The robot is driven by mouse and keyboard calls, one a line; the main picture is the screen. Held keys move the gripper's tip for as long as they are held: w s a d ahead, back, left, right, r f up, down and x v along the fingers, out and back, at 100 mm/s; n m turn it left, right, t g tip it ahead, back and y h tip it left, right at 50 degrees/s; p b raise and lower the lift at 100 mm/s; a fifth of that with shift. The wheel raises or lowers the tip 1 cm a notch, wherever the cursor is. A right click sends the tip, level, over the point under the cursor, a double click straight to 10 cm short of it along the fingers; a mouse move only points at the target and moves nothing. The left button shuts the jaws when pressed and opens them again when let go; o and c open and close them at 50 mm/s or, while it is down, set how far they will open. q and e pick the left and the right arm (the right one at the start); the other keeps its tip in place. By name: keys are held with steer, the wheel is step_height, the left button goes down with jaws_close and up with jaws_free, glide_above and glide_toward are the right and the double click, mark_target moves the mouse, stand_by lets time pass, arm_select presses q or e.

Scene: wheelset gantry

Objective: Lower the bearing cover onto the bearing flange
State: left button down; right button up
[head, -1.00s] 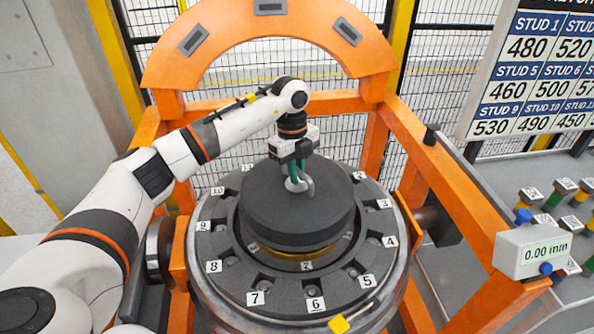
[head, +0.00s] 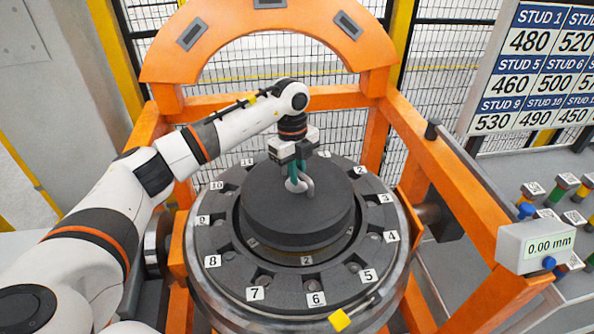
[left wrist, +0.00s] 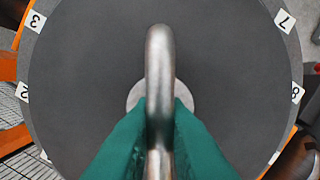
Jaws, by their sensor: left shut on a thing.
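The bearing cover (head: 296,205) is a thick dark grey disc with a bent metal handle on top. My left gripper (head: 297,180) is shut on that handle, its green fingers on either side of it. In the left wrist view the handle (left wrist: 159,75) rises between the green fingertips (left wrist: 160,125), above the cover's flat top (left wrist: 85,75). My right gripper is not in view.
An orange gantry frame (head: 450,200) surrounds the flange, with an arch behind. A display (head: 537,247) reading 0.00 mm is at the right. Coloured studs (head: 560,190) stand on a bench at far right. A yellow-ended tool (head: 340,320) lies on the flange's front rim.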

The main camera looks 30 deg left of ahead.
arm_select(q)
steer(key=shift+f+b, duration=1.35)
steer(key=shift+f, duration=1)
steer(key=c, duration=1.4)
jaws_free()
steer(key=shift+o, duration=0.2)
steer(key=shift+r, duration=0.3)
steer(key=r+b, duration=0.1)
steer(key=r, duration=0.2)
steer(key=r+b, duration=0.1)
steer(key=r, duration=0.3)
steer(key=a+r+b, duration=0.1)
steer(key=r, duration=0.2)
steer(key=shift+w+a+r+b, duration=0.1)
steer(key=shift+w+r+b, duration=0.1)
steer(key=shift+w+b, duration=0.15)
steer(key=shift+r, duration=0.5)
